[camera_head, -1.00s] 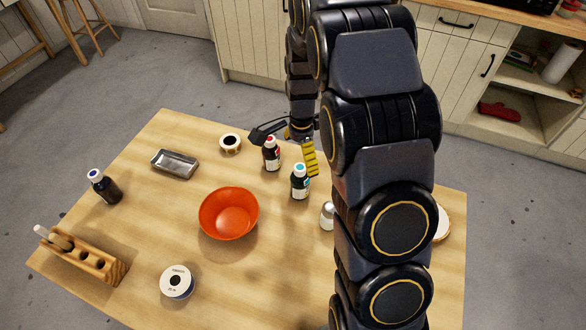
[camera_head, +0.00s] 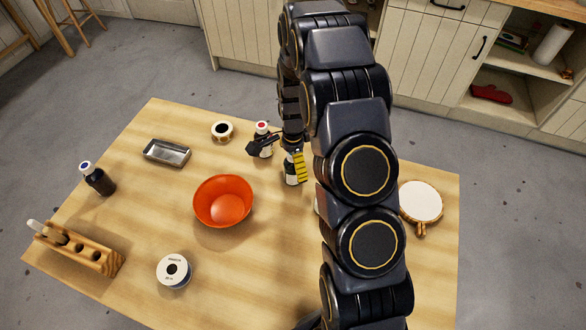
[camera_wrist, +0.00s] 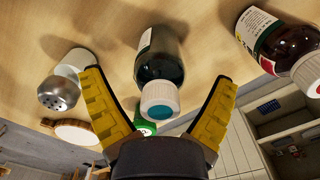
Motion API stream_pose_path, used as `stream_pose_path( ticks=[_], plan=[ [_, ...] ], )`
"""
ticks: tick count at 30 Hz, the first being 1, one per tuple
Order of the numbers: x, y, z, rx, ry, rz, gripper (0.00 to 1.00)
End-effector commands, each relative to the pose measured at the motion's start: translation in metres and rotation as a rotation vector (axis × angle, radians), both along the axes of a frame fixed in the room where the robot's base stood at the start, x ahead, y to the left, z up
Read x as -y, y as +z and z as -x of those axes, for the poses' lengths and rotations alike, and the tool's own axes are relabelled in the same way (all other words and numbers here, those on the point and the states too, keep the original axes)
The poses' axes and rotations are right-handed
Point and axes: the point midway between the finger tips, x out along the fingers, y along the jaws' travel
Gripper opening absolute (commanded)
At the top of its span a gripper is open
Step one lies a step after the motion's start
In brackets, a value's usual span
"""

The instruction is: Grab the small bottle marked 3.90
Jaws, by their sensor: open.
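A dark bottle with a teal-centred white cap stands between the spread yellow fingers of my gripper (camera_wrist: 159,80) in the wrist view; its dark glass (camera_wrist: 160,65) shows there, with a gap to each finger. In the head view this bottle (camera_head: 290,175) is partly hidden by a yellow finger of my open gripper (camera_head: 280,155). A red-capped bottle (camera_head: 263,128) stands just left of it, partly covered by the other finger. It also shows at the right of the wrist view (camera_wrist: 275,38). I cannot read 3.90 on any label.
An orange bowl (camera_head: 222,188) stands mid-table. A metal tray (camera_head: 166,151), a small round jar (camera_head: 221,130), a white spool (camera_head: 174,271) and a wooden rack (camera_head: 95,258) lie around it. A shaker (camera_wrist: 58,92) is close beside my finger. A round board (camera_head: 420,204) lies right.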

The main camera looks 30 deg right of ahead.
Motion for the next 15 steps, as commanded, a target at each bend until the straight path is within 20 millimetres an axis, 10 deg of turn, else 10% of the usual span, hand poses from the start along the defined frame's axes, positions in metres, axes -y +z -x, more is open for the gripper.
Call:
stream_pose_path(
  ticks=[2, 6, 15],
  plan=[
    [0.0, 0.0002, -0.0001, 0.0, 0.0, 0.0, 0.77],
    [0.0, 0.0003, -0.0001, 0.0, 0.0, 0.0, 0.18],
    [-0.0001, 0.0002, 0.0002, 0.0, 0.001, 0.0, 0.17]
  ],
)
